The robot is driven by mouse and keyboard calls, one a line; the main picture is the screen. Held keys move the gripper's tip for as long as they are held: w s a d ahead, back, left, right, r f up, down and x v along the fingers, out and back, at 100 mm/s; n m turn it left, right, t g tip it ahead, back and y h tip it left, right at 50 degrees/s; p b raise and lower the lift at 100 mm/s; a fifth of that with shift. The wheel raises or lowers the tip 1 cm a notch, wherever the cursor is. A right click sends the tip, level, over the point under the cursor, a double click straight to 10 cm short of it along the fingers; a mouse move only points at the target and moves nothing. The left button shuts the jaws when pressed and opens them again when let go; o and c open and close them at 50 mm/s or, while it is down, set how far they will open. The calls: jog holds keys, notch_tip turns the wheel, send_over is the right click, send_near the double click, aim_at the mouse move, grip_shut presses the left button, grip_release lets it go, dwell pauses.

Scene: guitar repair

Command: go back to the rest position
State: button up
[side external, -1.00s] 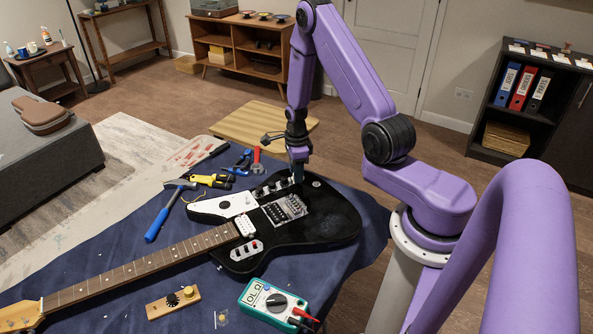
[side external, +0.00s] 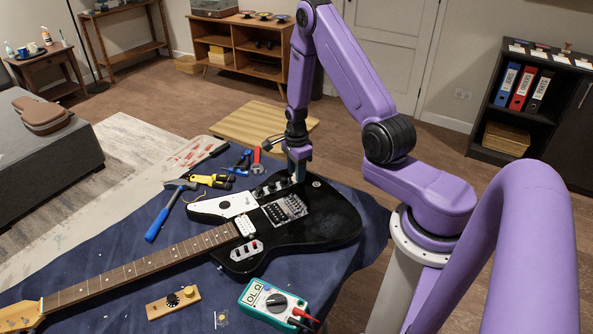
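My gripper (side external: 297,174) points down at the far edge of the black electric guitar (side external: 325,218), beside its row of dark knobs. Its fingertips are small and partly merge with the guitar, so I cannot tell whether they touch it, or whether they are open or shut. The guitar lies flat on a dark blue cloth (side external: 185,275), with its neck (side external: 140,268) running to the lower left. A white plate (side external: 222,207), a bridge and pickups show on its body.
A blue hammer (side external: 165,215), a yellow-black tool (side external: 213,181) and a red wrench (side external: 257,161) lie left of my gripper. The space above the guitar neck is clear.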

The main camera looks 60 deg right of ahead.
jog(key=shift+n, duration=1.4)
jog(key=c, duration=0.4)
jog(key=shift+m, duration=1.2)
